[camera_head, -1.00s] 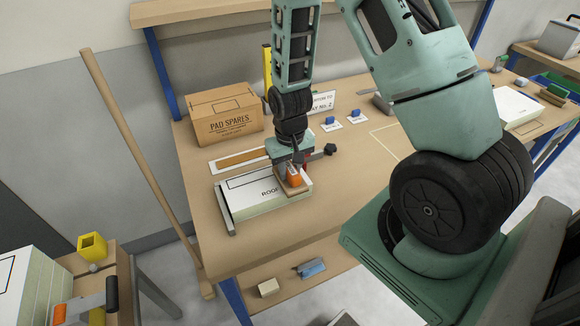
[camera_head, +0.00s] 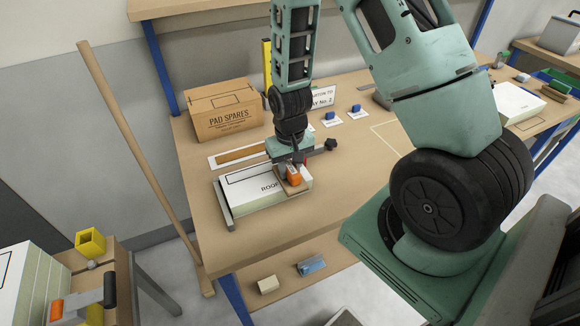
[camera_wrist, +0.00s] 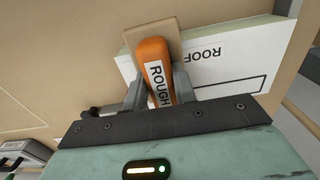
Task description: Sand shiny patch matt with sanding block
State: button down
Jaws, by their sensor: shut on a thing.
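My gripper (camera_head: 291,162) is shut on the orange grip of a sanding block (camera_head: 294,178). In the wrist view the sanding block (camera_wrist: 154,62) carries a label reading ROUGH and has a tan base plate. The block is over the right end of a white-topped panel (camera_head: 240,193) marked ROOF, which lies on the bench. The panel (camera_wrist: 235,62) also shows in the wrist view, with a black outlined rectangle on its face. I cannot tell whether the block's base touches the panel. The shiny patch itself cannot be made out.
A grey bar (camera_head: 225,205) lies along the panel's left end. A PAD SPARES carton (camera_head: 223,110) stands behind it on the bench. Two blue blocks (camera_head: 355,108) sit on white cards. A wooden pole (camera_head: 135,150) leans at the left. The bench's middle is mostly clear.

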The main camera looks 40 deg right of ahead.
jog(key=shift+s+d+r, duration=0.15)
jog(key=shift+s+d, duration=0.1)
jog(key=shift+d, duration=0.55)
jog(key=shift+s+d+r, duration=0.1)
jog(key=shift+s+d, duration=0.1)
jog(key=shift+d, duration=0.55)
jog(key=shift+w+a+f, duration=0.1)
jog(key=shift+w+a, duration=0.15)
jog(key=shift+a, duration=0.55)
jog(key=shift+w+a+f, duration=0.1)
jog(key=shift+w+a, duration=0.1)
jog(key=shift+a, duration=0.55)
jog(key=shift+r, duration=0.15)
jog(key=shift+r+p, duration=2.25)
jog(key=shift+r, duration=0.2)
